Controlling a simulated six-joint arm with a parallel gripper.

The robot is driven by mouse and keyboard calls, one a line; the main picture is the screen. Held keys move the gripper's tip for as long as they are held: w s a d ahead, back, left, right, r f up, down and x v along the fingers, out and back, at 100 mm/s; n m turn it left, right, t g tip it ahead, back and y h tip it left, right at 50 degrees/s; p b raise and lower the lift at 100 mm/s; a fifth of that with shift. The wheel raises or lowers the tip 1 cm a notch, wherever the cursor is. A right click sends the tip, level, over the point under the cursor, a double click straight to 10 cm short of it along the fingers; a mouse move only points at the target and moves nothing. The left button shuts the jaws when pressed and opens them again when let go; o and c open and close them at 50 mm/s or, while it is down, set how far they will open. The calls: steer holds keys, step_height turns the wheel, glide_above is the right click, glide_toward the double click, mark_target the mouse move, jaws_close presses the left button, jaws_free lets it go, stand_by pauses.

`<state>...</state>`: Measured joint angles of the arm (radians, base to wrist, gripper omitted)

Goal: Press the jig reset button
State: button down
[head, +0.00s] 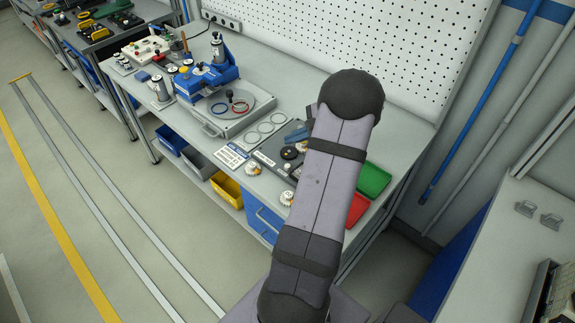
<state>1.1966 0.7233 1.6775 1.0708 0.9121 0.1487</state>
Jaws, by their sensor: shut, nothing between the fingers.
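A blue jig (222,72) stands on the workbench at upper centre, with a metal cylinder on top and a small yellow spot on its left side. A white control box (147,47) with small coloured buttons, some red and green, sits behind and left of the jig. I cannot tell which button is the jig reset. My arm crosses the right part of the bench, well right of the jig and the box. My gripper is hidden behind the arm.
The workbench (262,62) also holds metal rings (265,128), a dark tray (268,153) with round parts, a green bin (373,180) and a red bin (357,208). A white pegboard (420,45) rises behind. A power strip (221,19) is at the back. Open floor lies left.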

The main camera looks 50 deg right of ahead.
steer(key=shift+w+a+r+m, duration=0.1)
steer(key=shift+a+r+m, duration=0.1)
steer(key=shift+m, duration=0.1)
steer(key=shift+f, duration=0.1)
steer(key=b, duration=0.5)
glide_above(291, 169)
step_height(291, 169, down, 7)
steer(key=shift+f, duration=0.1)
steer(key=shift+f+b, duration=0.7)
steer(key=shift+f, duration=0.05)
steer(key=shift+f+b, duration=1)
stand_by(2.4)
steer(key=shift+r, duration=0.1)
steer(key=shift+r+p, duration=0.65)
steer(key=shift+r, duration=0.25)
